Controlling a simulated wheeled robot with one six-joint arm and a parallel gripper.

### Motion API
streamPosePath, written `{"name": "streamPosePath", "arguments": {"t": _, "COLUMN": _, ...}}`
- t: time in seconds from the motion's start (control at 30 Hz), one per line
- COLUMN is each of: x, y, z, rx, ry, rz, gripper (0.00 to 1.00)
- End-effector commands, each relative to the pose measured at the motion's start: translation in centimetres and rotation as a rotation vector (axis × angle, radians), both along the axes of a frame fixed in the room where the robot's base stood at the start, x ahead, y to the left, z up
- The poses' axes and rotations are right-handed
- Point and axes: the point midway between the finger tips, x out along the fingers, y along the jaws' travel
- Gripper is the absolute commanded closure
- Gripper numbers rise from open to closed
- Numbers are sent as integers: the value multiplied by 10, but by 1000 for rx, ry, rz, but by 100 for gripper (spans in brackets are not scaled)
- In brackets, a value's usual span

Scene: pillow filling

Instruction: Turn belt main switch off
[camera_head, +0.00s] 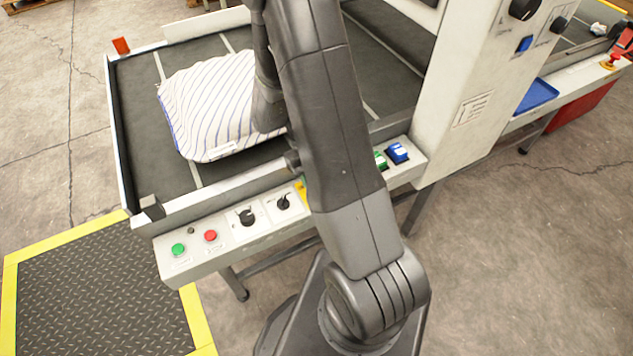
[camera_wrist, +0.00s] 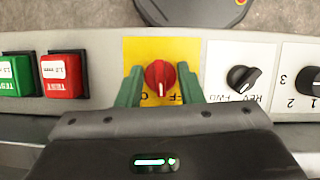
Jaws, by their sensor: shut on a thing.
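The belt main switch is a red rotary knob (camera_wrist: 160,76) on a yellow plate (camera_wrist: 160,47) in the wrist view. Its white pointer mark faces the bottom of the picture, beside partly covered, upside-down lettering that reads like "OFF". My gripper (camera_wrist: 161,84) has its green fingers on the left and right sides of the knob and is shut on it. In the head view a sliver of the yellow plate (camera_head: 301,189) shows beside my arm; the knob and my gripper are hidden there.
Black selector knobs (camera_wrist: 243,79) sit right of the switch, red (camera_wrist: 62,75) and green (camera_wrist: 15,75) buttons left of it. A striped pillow (camera_head: 208,105) lies on the dark belt (camera_head: 135,85). A white machine housing (camera_head: 470,75) stands at the right.

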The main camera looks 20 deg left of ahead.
Motion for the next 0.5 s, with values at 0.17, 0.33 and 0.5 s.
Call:
{"name": "streamPosePath", "arguments": {"t": 0.17, "x": -1, "y": 1, "z": -1, "rx": 1, "ry": -1, "rz": 171, "gripper": 89}}
{"name": "streamPosePath", "arguments": {"t": 0.33, "x": -1, "y": 1, "z": -1, "rx": 2, "ry": -2, "rz": 327, "gripper": 89}}
{"name": "streamPosePath", "arguments": {"t": 0.5, "x": -1, "y": 1, "z": -1, "rx": 1, "ry": -1, "rz": 466, "gripper": 89}}
